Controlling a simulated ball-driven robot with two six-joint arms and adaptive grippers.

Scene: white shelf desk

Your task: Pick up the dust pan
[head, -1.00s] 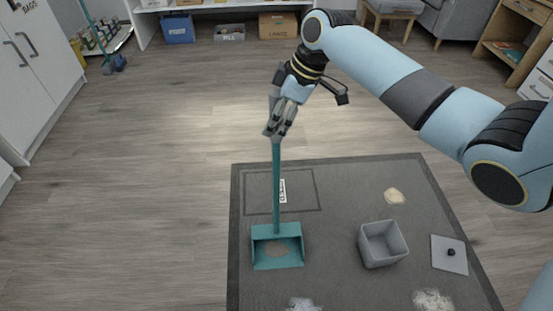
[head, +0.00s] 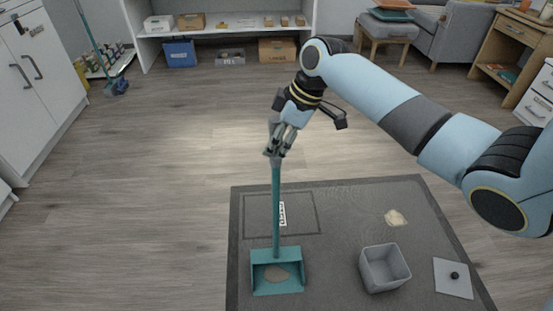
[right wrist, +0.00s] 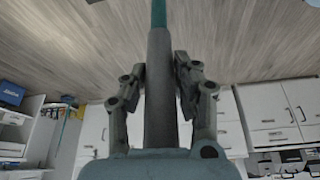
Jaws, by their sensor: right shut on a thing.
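The dust pan (head: 262,255) is teal with a long upright handle, and a beige patch shows in its tray. It is at the front left part of the dark mat (head: 335,235) in the head view. My right gripper (head: 273,155) is shut on the top of the handle. In the right wrist view the grey end of the handle (right wrist: 158,85) runs between the two fingers, with its teal part beyond. I cannot tell whether the tray touches the mat. My left gripper is not in view.
A grey bin (head: 385,268) and a flat grey lid (head: 453,278) with a dark knob are on the mat's right side, near a beige pile (head: 396,217). A teal broom (head: 112,85) leans at the far left. The wood floor (head: 150,200) left of the mat is clear.

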